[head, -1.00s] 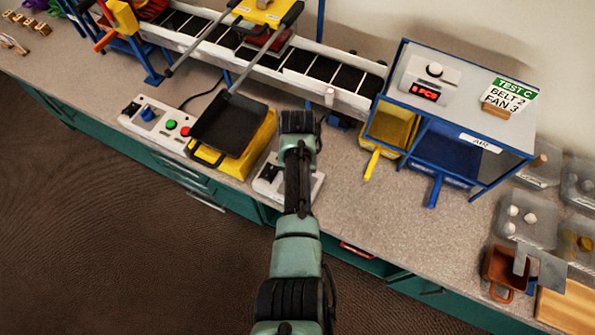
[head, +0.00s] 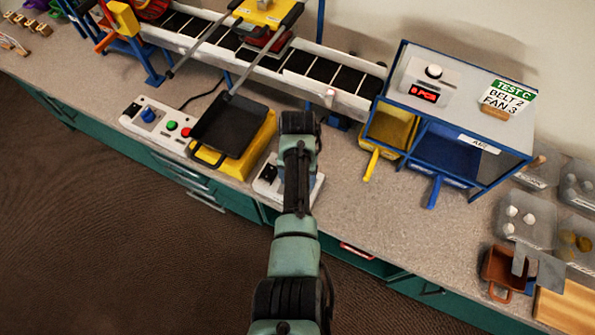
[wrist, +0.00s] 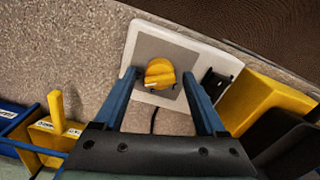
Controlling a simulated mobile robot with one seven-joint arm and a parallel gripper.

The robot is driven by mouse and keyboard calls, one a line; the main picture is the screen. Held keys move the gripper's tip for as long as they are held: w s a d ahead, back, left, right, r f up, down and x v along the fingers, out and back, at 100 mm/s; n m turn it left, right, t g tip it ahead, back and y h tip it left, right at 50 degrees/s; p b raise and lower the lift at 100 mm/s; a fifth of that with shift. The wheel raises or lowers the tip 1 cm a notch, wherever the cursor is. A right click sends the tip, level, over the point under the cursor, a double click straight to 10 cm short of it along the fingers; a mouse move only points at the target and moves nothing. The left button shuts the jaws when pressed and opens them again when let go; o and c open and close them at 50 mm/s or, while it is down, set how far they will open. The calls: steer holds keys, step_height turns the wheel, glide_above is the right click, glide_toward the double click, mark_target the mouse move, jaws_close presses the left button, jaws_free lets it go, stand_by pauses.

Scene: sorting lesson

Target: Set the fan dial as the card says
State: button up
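The fan dial (wrist: 160,73) is a yellow knob on a grey plate of a white control box (wrist: 141,47), with a pale mark on its lower edge in the wrist view. My gripper (wrist: 160,76) is open, its two blue fingers on either side of the dial in the picture. I see gaps between both fingers and the knob; whether the tips reach its height I cannot tell. In the head view my arm hides the dial and part of the white box (head: 265,186). The card (head: 500,98) reads TEST C, BELT 2, FAN 3.
Left of the box stands a yellow bin with a black tray (head: 228,122). Further left is a panel (head: 139,117) with a blue knob, green and red buttons. The conveyor (head: 310,70) runs behind. Yellow (head: 391,130) and blue (head: 446,158) bins stand right under a blue frame.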

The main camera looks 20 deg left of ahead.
steer(key=shift+r, duration=0.1)
step_height(320, 180, up, 13)
steer(key=p, duration=0.1)
stand_by(0.6)
stand_by(0.4)
